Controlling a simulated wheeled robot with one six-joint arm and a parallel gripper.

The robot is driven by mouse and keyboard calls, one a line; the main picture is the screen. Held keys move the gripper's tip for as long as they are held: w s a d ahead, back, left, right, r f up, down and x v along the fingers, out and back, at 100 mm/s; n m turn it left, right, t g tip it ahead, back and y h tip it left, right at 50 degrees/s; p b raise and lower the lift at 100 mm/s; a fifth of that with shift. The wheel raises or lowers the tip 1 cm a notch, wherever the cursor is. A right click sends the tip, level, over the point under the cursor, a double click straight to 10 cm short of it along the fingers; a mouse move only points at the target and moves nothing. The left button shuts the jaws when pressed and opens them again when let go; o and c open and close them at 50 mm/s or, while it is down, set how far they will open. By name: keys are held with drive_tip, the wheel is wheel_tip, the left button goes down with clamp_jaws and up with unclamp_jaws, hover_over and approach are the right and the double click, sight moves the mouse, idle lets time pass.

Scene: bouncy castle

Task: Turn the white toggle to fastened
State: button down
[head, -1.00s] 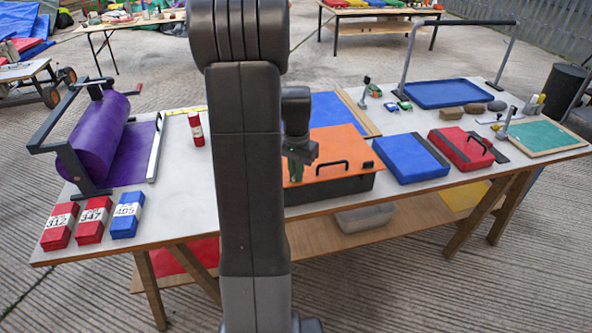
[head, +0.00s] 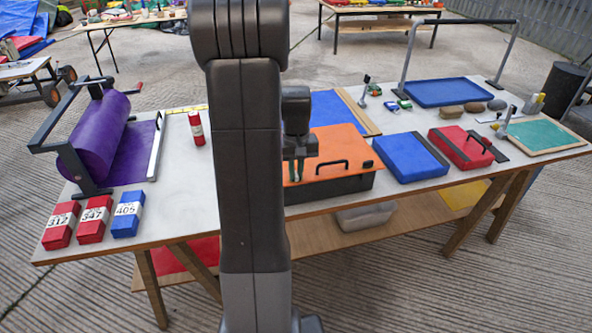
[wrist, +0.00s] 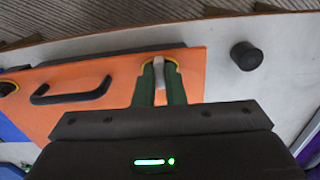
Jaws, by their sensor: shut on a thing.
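The white toggle (wrist: 159,72) shows in the wrist view between my fingertips, near the edge of an orange lid (wrist: 118,75). A yellow ring partly shows around it. My gripper (wrist: 160,90), with green fingers, is shut on the toggle. In the head view my gripper (head: 296,172) points down at the left part of the orange lid (head: 345,145), which tops a dark box (head: 335,188). The toggle cannot be made out there. The fingers cover part of it in the wrist view, so its exact turn is hard to tell.
A black handle (head: 332,164) stands on the lid to the right of my gripper. A blue case (head: 410,158) and a red case (head: 460,148) lie further right.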

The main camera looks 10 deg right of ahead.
sight(296, 173)
drive_tip(key=shift+n, duration=0.3)
drive_tip(key=c, duration=1.5)
unclamp_jaws()
drive_tip(key=shift+r, duration=0.15)
wheel_tip(296, 173, up, 14)
drive_tip(key=shift+f, duration=0.2)
drive_tip(key=shift+f, duration=0.1)
wheel_tip(296, 173, down, 14)
drive_tip(key=shift+r, duration=0.15)
